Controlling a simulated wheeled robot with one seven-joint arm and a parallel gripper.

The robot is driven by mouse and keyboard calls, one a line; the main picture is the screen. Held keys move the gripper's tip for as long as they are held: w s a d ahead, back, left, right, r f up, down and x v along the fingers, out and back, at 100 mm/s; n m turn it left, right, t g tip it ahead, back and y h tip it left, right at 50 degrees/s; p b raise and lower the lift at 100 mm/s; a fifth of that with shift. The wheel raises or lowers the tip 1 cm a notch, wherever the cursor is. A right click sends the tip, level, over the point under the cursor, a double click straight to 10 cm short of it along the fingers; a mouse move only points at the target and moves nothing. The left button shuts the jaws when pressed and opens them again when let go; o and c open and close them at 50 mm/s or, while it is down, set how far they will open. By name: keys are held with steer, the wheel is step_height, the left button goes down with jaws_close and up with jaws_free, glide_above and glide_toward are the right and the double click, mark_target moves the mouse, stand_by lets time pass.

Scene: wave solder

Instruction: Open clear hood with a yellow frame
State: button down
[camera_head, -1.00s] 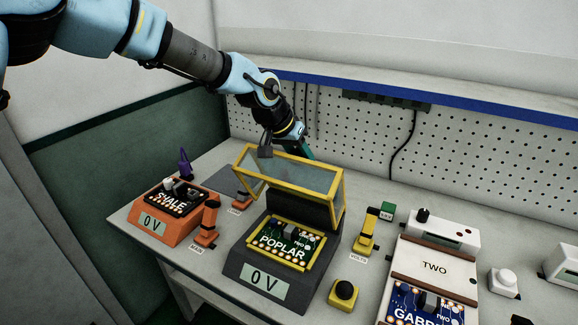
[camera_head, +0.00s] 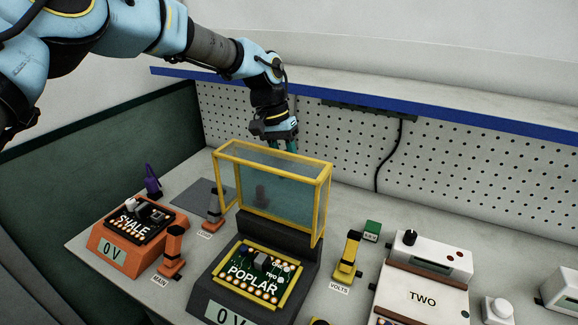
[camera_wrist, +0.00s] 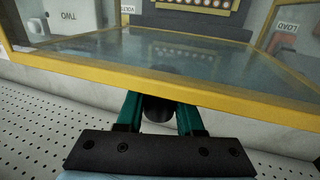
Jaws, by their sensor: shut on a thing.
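The clear hood with its yellow frame (camera_head: 325,205) stands raised at the back of the dark POPLAR fixture (camera_head: 311,256), its large clear panel close to upright. The POPLAR board (camera_head: 255,274) lies uncovered in front of it. My gripper (camera_head: 283,146) is behind the hood's top edge, on the pegboard side. In the wrist view, my gripper's green fingers (camera_wrist: 160,115) are closed around a dark round knob (camera_wrist: 158,108) at the hood's yellow frame (camera_wrist: 150,83). The fingertips are partly hidden by the frame.
An orange SHALE fixture (camera_head: 110,248) is at left, with orange clamps (camera_head: 172,252) beside it. A yellow clamp (camera_head: 347,258) and the white TWO fixture (camera_head: 425,295) are at right. The pegboard (camera_head: 460,165) and blue-edged shelf (camera_head: 480,123) are close behind my gripper.

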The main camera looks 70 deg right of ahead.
steer(key=shift+f, duration=0.1)
steer(key=c, duration=0.5)
jaws_free()
steer(key=shift+c, duration=0.2)
steer(key=b+v, duration=0.3)
steer(key=v, duration=0.8)
steer(key=shift+b, duration=0.35)
steer(key=shift+d, duration=0.1)
